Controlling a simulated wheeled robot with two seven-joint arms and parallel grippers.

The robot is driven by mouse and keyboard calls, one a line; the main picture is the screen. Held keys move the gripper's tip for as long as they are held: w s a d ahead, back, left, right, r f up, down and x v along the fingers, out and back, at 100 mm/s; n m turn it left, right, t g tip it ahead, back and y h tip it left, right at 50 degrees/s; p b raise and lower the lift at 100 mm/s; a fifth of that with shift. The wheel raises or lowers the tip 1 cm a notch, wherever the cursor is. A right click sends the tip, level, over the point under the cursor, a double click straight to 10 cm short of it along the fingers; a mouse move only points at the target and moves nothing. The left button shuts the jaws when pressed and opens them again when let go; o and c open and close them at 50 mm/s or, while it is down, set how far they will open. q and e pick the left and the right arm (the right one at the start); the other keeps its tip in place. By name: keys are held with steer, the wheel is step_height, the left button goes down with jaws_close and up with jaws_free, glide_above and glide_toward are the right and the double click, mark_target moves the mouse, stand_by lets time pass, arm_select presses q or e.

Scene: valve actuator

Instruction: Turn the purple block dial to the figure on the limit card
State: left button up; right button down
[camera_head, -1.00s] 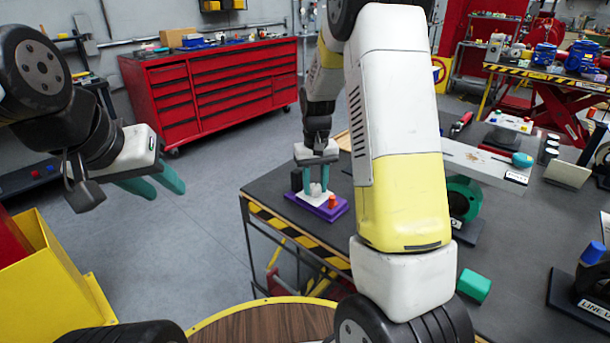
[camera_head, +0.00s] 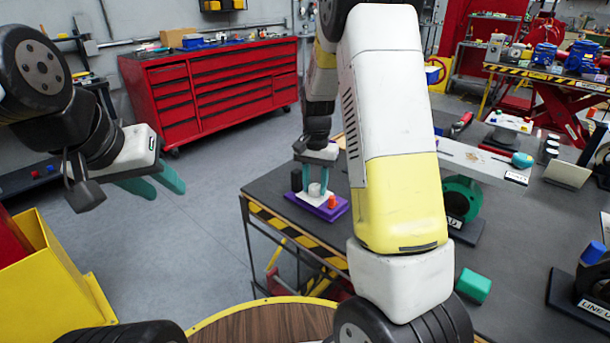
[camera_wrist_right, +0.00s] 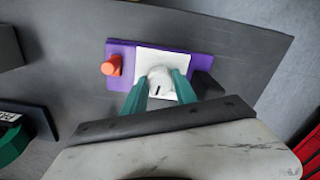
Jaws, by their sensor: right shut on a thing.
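The purple block (camera_head: 328,209) lies on the dark workbench near its left corner, with a white plate on top. A pale round dial (camera_wrist_right: 160,80) with a dark pointer mark stands on the plate in the right wrist view; it also shows in the head view (camera_head: 314,189). My right gripper (camera_wrist_right: 160,88) points down at it, its teal fingers shut on the dial from both sides. My left gripper (camera_head: 160,184) hangs open and empty over the floor at the left. I cannot make out a limit card or its figure.
An orange peg (camera_wrist_right: 112,66) stands on the purple block beside the dial, and a dark block (camera_wrist_right: 208,86) is at the other side. A green valve body (camera_head: 462,200) and a green block (camera_head: 473,286) are further right on the bench.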

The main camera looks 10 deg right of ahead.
mark_target(315, 186)
stand_by(0.4)
steer(key=c, duration=1)
jaws_free()
step_height(315, 186, up, 7)
steer(key=shift+f, duration=0.1)
steer(key=shift+r, duration=0.5)
